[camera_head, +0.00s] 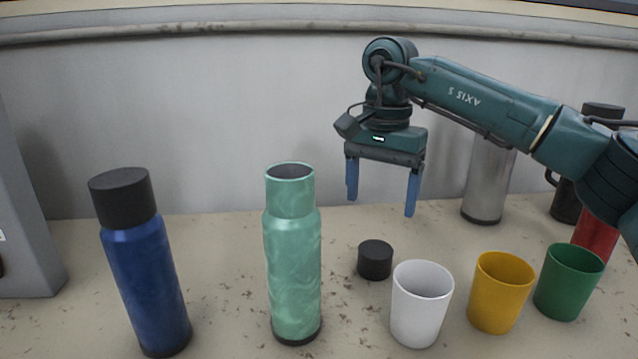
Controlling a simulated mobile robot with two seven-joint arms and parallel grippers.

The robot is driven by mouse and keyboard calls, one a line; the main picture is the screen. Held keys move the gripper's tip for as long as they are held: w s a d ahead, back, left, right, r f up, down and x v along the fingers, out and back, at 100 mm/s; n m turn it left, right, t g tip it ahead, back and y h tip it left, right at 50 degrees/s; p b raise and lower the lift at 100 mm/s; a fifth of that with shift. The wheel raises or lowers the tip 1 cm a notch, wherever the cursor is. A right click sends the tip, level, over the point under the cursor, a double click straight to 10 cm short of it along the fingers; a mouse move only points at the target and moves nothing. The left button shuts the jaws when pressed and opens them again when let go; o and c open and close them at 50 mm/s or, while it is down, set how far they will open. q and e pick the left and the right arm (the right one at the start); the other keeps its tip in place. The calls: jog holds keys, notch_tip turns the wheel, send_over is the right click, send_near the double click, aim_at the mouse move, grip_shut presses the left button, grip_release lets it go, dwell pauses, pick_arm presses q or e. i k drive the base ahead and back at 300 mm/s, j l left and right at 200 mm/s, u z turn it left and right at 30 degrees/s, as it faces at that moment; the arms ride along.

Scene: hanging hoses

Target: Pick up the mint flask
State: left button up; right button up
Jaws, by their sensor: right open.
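The mint flask (293,255) stands upright on the table, left of the middle of the head view. Its top is open, with no cap on it. A black cap (375,261) lies on the table to the right of the flask. My right gripper (382,203) points down with its two blue fingers apart and nothing between them. It hangs in the air to the right of the mint flask's neck, above the black cap, clear of both. My left gripper is not in the head view.
A blue flask with a black cap (147,270) stands to the left. A white cup (420,305), a yellow cup (500,292) and a green cup (568,282) stand to the right. A steel flask (487,185) and a red flask (596,236) are partly behind my right arm. The table (228,290) is clear between the two nearer flasks.

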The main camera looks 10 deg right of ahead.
aim_at(292, 221)
jog(key=k+l, duration=0.25)
jog(key=k, duration=0.2)
jog(key=k+l, duration=0.25)
jog(key=k, duration=0.25)
